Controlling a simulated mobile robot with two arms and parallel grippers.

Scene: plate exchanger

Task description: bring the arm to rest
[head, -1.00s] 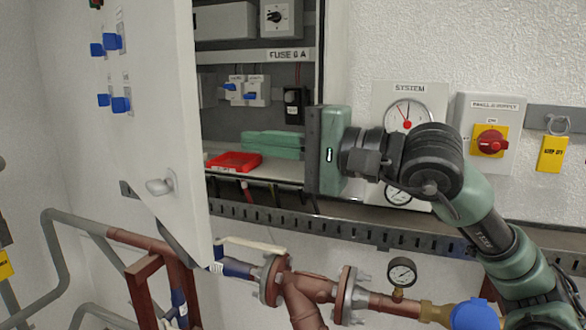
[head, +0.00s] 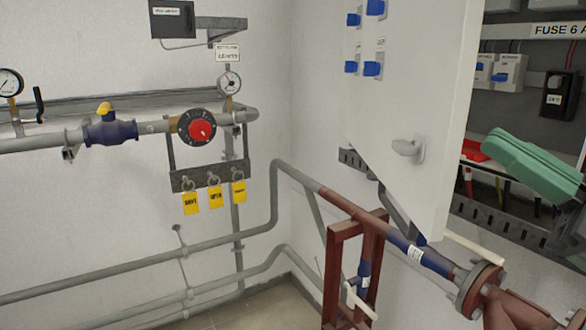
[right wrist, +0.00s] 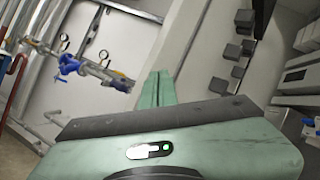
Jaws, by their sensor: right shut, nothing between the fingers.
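My right gripper (head: 495,145) shows at the right edge of the head view as two pale green fingers lying together, pointing left and slightly up. It is shut and empty, in front of the open electrical cabinet. Its body and arm are cut off by the frame edge. In the right wrist view the same closed fingers (right wrist: 160,78) stand up beyond the dark bar of the gripper body. My left gripper is not in view.
The white cabinet door (head: 425,100) stands open left of the right gripper. Red-brown piping (head: 490,290) runs below. Left are a grey pipe with a red-faced valve (head: 200,128) and yellow tags (head: 215,198).

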